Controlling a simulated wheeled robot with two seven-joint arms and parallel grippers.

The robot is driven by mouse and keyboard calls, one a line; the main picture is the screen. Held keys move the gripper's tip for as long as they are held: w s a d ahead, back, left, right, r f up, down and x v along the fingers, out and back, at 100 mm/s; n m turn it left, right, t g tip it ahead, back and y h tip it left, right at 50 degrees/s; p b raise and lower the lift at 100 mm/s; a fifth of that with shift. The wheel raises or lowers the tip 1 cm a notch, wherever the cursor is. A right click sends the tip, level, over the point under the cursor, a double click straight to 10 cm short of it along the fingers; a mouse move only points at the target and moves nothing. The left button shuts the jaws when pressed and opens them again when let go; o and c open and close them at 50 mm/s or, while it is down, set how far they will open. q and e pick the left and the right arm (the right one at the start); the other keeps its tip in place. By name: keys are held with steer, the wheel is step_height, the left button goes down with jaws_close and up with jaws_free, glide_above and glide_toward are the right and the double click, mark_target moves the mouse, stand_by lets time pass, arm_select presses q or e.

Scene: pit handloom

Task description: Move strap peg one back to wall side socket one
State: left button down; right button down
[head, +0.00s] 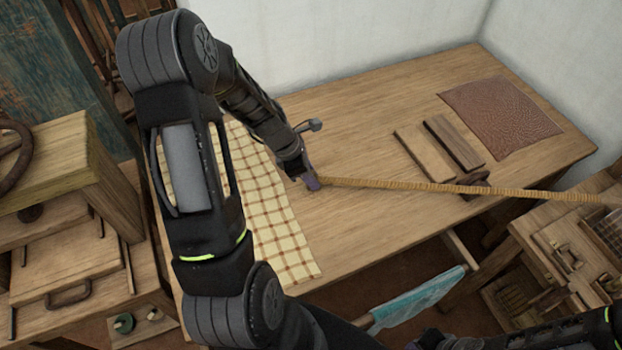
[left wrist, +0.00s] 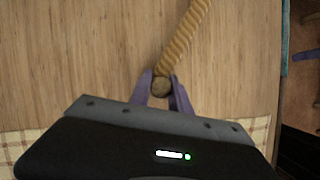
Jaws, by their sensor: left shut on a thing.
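My left gripper (head: 311,183) is over the wooden table, just right of the checked cloth. Its purple fingers, also in the left wrist view (left wrist: 162,92), are shut on the end of a long tan ribbed strap (head: 450,188). A round brown peg end (left wrist: 161,86) sits between the fingertips. In the left wrist view the strap (left wrist: 186,35) runs up and away from it. In the head view the strap stretches right, past the table, to the picture's edge. I cannot make out the wall side socket. My right gripper does not show.
The table (head: 370,240) bears a checked cloth (head: 280,225), two wooden blocks (head: 440,150) and a brown patterned mat (head: 500,117). White walls stand behind. A wooden cabinet (head: 60,260) is at left, and open tool boxes (head: 570,245) at right. A turquoise cloth (head: 415,297) hangs in front.

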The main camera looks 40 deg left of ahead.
arm_select(q)
steer(key=shift+r, duration=0.1)
step_height(320, 180, up, 10)
steer(key=shift+f, duration=0.1)
stand_by(0.5)
steer(key=shift+d, duration=0.1)
stand_by(0.4)
steer(key=w+d+r+m+g, duration=0.1)
steer(key=w+d+m+g, duration=0.1)
steer(key=d+m, duration=0.6)
steer(key=w+d+r+m+g, duration=0.2)
steer(key=d+m+g, duration=0.2)
steer(key=d+m, duration=0.4)
steer(key=shift+w+d+m+h, duration=0.3)
steer(key=shift+w+m, duration=0.1)
steer(key=shift+m, duration=0.3)
steer(key=shift+s+f, duration=0.1)
